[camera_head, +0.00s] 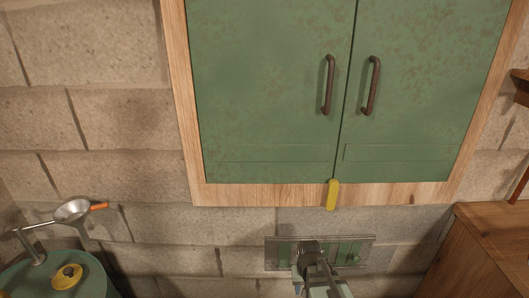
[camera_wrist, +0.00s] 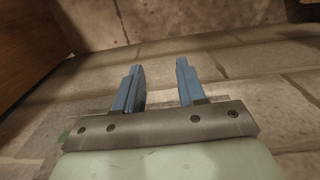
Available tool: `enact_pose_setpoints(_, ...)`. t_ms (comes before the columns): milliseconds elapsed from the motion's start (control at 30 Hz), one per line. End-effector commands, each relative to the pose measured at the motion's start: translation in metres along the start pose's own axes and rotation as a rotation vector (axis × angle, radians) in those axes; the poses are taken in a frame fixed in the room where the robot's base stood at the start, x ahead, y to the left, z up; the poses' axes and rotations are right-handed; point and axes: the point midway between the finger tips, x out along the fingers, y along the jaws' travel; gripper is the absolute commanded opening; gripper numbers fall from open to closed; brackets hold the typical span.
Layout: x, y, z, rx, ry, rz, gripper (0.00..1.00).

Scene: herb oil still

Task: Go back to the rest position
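My gripper shows at the bottom of the head view (camera_head: 312,268), in front of a green panel with a metal frame on the wall. In the wrist view my gripper (camera_wrist: 159,67) has its two blue fingers apart with nothing between them. Part of the green panel (camera_head: 347,252) is hidden behind my gripper and arm.
A green two-door cabinet (camera_head: 270,80) with a wooden frame is on the block wall, both doors shut. A yellow tab (camera_head: 332,194) is at its lower edge. A green drum (camera_head: 85,284) with a yellow knob and a metal funnel (camera_head: 73,211) are left; wooden furniture (camera_head: 480,255) is right.

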Motion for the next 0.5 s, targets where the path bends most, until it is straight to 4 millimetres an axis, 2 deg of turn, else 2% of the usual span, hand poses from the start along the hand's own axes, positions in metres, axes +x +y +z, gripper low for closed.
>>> enact_pose_setpoints(33, 0.003, 0.01, 0.01, 0.006, -0.003, -0.005, 0.4)
enact_pose_setpoints(200, 0.012, 0.033, 0.031, 0.013, -0.008, -0.018, 0.4)
enact_pose_setpoints(500, 0.056, 0.029, 0.066, 0.009, -0.103, -0.017, 0.4)
